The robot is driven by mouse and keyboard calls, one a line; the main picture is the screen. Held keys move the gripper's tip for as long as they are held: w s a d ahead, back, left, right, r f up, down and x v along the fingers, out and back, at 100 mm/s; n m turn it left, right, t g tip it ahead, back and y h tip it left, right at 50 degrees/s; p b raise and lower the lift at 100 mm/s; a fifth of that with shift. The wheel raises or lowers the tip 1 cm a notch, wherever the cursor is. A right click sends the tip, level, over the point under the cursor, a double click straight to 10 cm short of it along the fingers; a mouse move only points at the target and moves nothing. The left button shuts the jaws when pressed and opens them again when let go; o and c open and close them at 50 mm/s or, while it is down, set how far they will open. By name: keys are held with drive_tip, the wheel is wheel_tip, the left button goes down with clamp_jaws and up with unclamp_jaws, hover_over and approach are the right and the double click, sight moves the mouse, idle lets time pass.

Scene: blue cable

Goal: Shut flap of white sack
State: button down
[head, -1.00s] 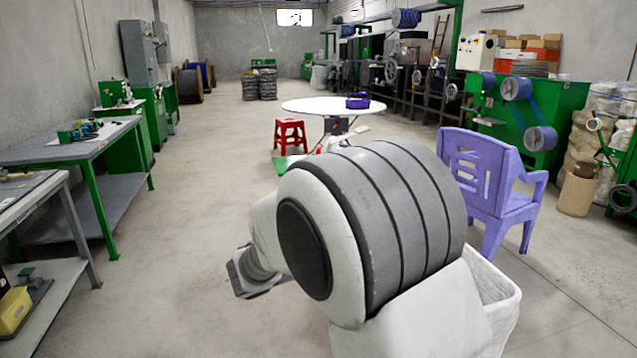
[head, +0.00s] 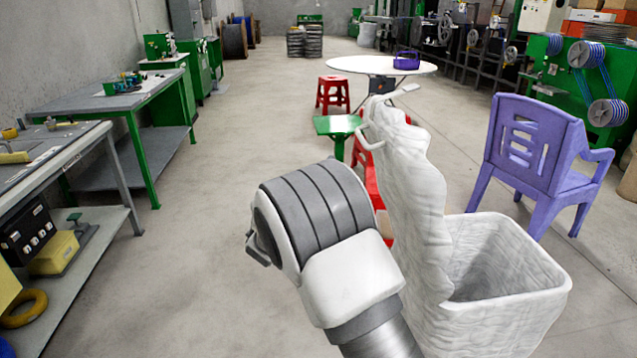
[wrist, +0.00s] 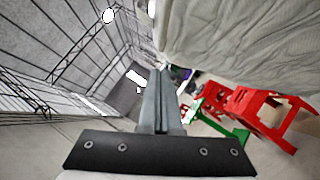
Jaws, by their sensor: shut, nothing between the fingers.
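The white sack (head: 470,330) stands at the lower right of the head view, open at the top with its inside showing. Its flap (head: 412,190) stands upright on the left side of the opening, with a handle-like loop near its top. My arm is left of the sack in the head view, and my fingers are hidden there. In the wrist view my gripper (wrist: 158,80) is shut and empty. A wide white woven surface of the sack (wrist: 240,35) fills the top right of that view, close beside the fingers. I cannot tell whether they touch it.
A purple chair (head: 535,150) stands right of the sack. A round white table (head: 350,66), a red stool (head: 333,95) and a green-topped stool (head: 336,124) are beyond it. Workbenches (head: 100,105) line the left. The floor between the benches and my arm is clear.

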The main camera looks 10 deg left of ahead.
drive_tip(key=w+d+r+b, duration=0.1)
drive_tip(key=w+d+r, duration=0.2)
drive_tip(key=d, duration=0.1)
drive_tip(key=shift+w+d, duration=0.15)
drive_tip(key=shift+d, duration=0.1)
